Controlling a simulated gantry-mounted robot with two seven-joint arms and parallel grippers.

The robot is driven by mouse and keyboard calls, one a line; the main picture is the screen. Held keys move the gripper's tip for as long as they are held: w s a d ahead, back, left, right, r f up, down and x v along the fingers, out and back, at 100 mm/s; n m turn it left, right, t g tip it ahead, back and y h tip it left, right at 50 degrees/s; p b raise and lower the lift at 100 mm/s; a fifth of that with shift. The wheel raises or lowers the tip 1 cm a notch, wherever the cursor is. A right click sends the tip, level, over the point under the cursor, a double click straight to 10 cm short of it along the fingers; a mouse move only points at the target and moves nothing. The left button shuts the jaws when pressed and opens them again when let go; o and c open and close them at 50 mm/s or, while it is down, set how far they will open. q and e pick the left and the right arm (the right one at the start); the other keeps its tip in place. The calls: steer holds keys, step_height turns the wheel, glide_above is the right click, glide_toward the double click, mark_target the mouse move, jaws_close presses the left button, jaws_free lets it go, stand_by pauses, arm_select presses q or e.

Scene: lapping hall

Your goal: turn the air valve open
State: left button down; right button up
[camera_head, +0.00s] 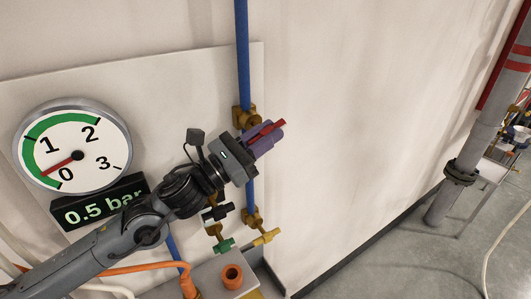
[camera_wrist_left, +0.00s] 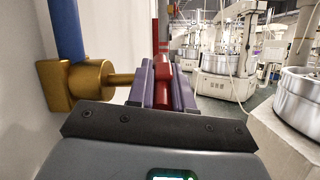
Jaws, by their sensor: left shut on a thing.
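The air valve sits on the blue vertical pipe (camera_head: 242,50), with a brass body (camera_head: 240,118) and a red lever handle (camera_head: 266,131). In the left wrist view the brass body (camera_wrist_left: 82,84) and its stem are at the left, and the red handle (camera_wrist_left: 163,72) stands between the purple fingers. My left gripper (camera_head: 266,138) is shut on the red handle. The round gauge (camera_head: 77,156) has its red needle between 0 and 1, and the display (camera_head: 98,203) below it reads 0.5 bar. My right gripper is not in view.
Below the valve are a lower brass fitting with a yellow handle (camera_head: 266,237) and a green-handled tap (camera_head: 223,245). An orange knob (camera_head: 232,275) tops a grey box. A grey pipe (camera_head: 468,150) stands at the right. The wall right of the valve is bare.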

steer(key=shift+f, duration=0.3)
arm_select(q)
steer(key=c, duration=1)
jaws_free()
steer(key=shift+c, duration=0.2)
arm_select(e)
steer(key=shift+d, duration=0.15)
arm_select(q)
steer(key=b+v, duration=0.3)
steer(key=v, duration=0.8)
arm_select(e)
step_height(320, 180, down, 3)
arm_select(q)
steer(key=shift+w+d+r, duration=0.1)
